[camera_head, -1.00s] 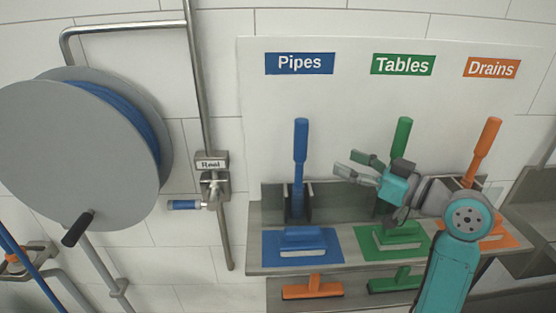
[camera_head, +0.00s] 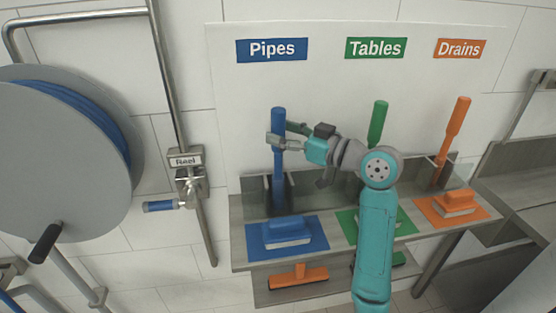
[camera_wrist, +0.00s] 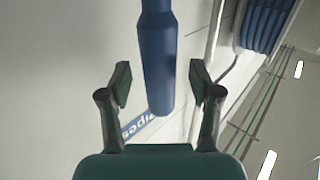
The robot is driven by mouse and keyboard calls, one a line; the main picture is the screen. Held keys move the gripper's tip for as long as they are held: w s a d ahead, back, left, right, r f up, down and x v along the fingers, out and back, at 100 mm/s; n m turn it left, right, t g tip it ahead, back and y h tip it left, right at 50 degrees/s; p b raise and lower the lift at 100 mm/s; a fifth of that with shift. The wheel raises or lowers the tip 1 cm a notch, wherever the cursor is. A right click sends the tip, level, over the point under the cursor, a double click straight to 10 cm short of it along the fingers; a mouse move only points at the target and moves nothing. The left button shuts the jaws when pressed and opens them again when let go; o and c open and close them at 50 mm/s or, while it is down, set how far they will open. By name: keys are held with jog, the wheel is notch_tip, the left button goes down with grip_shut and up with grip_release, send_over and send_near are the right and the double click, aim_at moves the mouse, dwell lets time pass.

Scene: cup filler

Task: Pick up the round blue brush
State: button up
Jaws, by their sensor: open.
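The round blue brush (camera_head: 278,160) stands upright in its holder under the "Pipes" sign, with its long handle up. My gripper (camera_head: 274,136) is at the upper part of this handle, its fingers open. In the wrist view the blue handle (camera_wrist: 157,60) lies between the two spread fingers of my gripper (camera_wrist: 160,85), with a gap on each side. The brush's lower end is hidden in the holder (camera_head: 252,192).
A blue block brush (camera_head: 286,232) lies on a blue mat (camera_head: 258,250) on the shelf. The green brush (camera_head: 378,124) and orange brush (camera_head: 455,130) stand to the right. A hose reel (camera_head: 50,150) and pipe (camera_head: 170,70) are at the left.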

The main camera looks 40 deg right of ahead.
jog(key=shift+w+a, duration=0.15)
jog(key=shift+w, duration=0.65)
grip_shut()
jog(key=shift+r, duration=0.2)
